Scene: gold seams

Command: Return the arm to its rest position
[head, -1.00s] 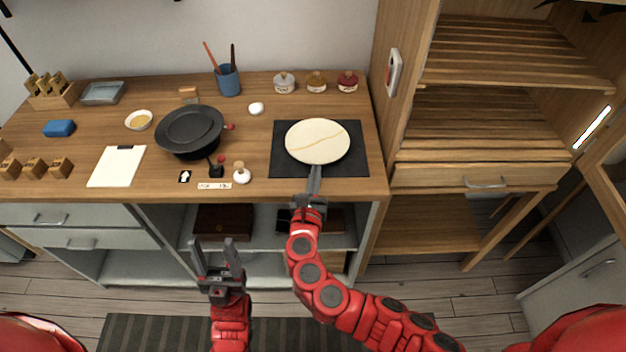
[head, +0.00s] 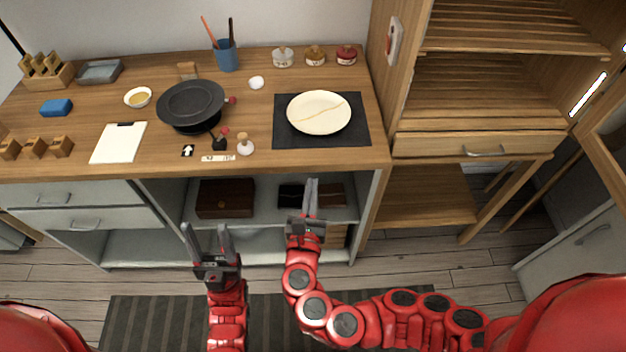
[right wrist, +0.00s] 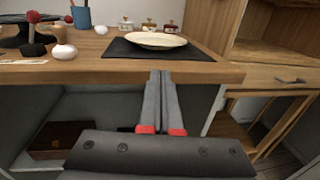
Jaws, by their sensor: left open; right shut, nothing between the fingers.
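My right gripper (head: 310,200) is shut and empty. It hangs in front of the table's front edge, below the black mat (head: 360,133). Its closed fingers (right wrist: 160,100) also show in the right wrist view, pointing toward the table edge. My left gripper (head: 207,240) is open and empty, in front of the lower shelf at the left. A cream plate with a gold seam (head: 319,113) lies on the black mat, apart from both grippers. The plate also shows in the right wrist view (right wrist: 157,40).
The wooden table (head: 260,150) holds a black pan-like bowl (head: 190,102), a white clipboard (head: 118,143), a blue cup (head: 227,56) and several jars. A dark box (head: 225,198) sits on the shelf below. A wooden cabinet (head: 475,145) stands at the right.

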